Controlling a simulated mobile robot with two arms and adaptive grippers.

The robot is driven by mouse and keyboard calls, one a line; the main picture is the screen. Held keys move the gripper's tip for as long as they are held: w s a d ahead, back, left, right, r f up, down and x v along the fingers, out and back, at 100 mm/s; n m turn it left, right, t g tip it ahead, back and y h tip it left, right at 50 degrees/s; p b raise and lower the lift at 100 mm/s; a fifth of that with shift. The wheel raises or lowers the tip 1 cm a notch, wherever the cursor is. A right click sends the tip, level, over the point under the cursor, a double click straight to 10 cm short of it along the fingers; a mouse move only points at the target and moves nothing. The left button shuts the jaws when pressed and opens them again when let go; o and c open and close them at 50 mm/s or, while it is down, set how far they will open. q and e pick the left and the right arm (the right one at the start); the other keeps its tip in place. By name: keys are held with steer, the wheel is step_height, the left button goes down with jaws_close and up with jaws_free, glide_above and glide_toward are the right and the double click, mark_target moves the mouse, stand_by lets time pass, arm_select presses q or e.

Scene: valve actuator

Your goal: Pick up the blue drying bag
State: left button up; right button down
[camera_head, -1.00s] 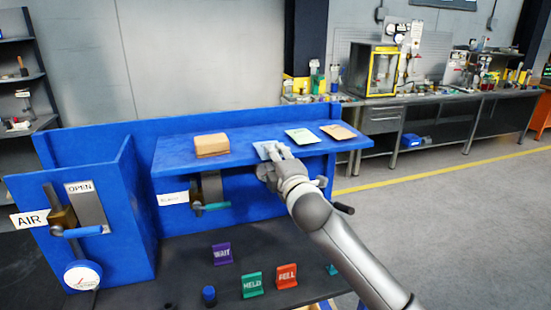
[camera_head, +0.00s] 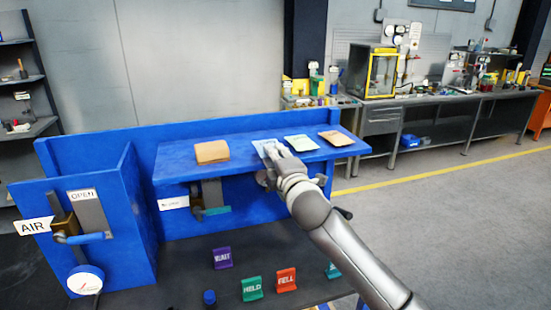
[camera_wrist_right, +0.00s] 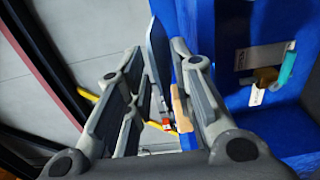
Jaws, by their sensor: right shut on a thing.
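The pale blue drying bag (camera_head: 263,146) is at the front of the blue shelf, left of the green bag. My right gripper (camera_head: 273,153) reaches it from the front right and is shut on it. In the right wrist view the bag shows as a thin blue-grey sheet (camera_wrist_right: 157,48) seen edge-on by the fingers (camera_wrist_right: 160,95). The fingers hide part of the bag in the head view. I cannot tell for sure whether it is clear of the shelf. My left gripper is not in view.
The blue shelf (camera_head: 240,164) also bears a brown block (camera_head: 211,152), a green bag (camera_head: 302,143) and an orange-brown bag (camera_head: 337,138). Below stand tags: purple (camera_head: 222,258), green (camera_head: 252,289) and red (camera_head: 286,280). A valve panel marked AIR (camera_head: 33,226) is at left.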

steer(key=s+d+r+p, duration=0.2)
steer(key=s+p, duration=0.1)
steer(key=s, duration=0.3)
steer(key=s+d+r+p, duration=0.2)
steer(key=s+p, duration=0.1)
steer(key=s, duration=0.4)
steer(key=shift+s+d+r, duration=0.15)
steer(key=shift+d+r, duration=0.05)
steer(key=shift+r, duration=0.2)
stand_by(1.0)
